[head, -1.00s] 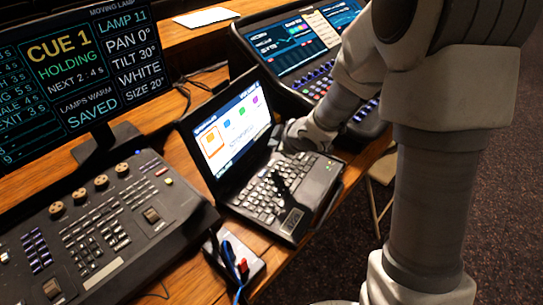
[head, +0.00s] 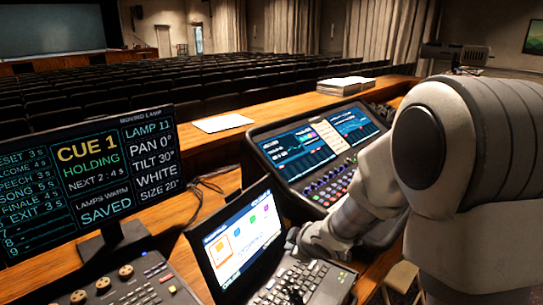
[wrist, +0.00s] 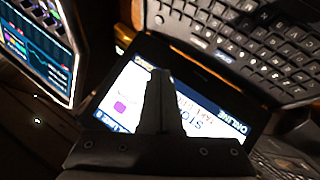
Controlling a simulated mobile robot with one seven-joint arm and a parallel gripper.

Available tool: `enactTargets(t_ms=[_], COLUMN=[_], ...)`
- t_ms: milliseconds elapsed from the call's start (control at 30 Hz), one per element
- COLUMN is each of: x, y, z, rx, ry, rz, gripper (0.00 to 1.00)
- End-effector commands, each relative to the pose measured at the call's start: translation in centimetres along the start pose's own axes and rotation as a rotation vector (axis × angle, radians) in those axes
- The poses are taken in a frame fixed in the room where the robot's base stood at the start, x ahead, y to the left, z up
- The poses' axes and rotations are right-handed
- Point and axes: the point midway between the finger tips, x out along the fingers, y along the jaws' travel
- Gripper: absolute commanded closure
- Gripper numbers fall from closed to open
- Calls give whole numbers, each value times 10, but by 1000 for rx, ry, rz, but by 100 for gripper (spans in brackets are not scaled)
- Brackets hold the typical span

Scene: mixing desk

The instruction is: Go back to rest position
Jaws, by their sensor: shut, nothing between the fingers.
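My gripper (wrist: 158,76) is shut and empty. Its dark fingers show in the wrist view in front of the laptop's lit screen (wrist: 200,112), with the keyboard (wrist: 240,45) beyond. In the head view my arm comes in from the right. Its pale wrist is beside the right edge of the open laptop's screen (head: 240,240), above the keyboard (head: 300,282). I cannot tell from these views whether the fingers touch the laptop.
A console with screens (head: 300,150) stands behind the laptop, close to my forearm. A cue monitor (head: 95,175) and a button desk (head: 135,287) are at left. White paper (head: 222,123) and a paper stack (head: 345,85) lie on the ledge. Seat rows (head: 210,85) are beyond.

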Motion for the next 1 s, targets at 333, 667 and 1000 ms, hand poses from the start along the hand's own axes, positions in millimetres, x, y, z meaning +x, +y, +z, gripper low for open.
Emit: enactTargets(t_ms=[333, 667, 1000], x=[-131, -244, -330], y=[51, 31, -31], z=[17, 30, 29], rx=[318, 669, 996], ry=[-217, -332, -370], rz=[172, 220, 148], gripper=[100, 100, 100])
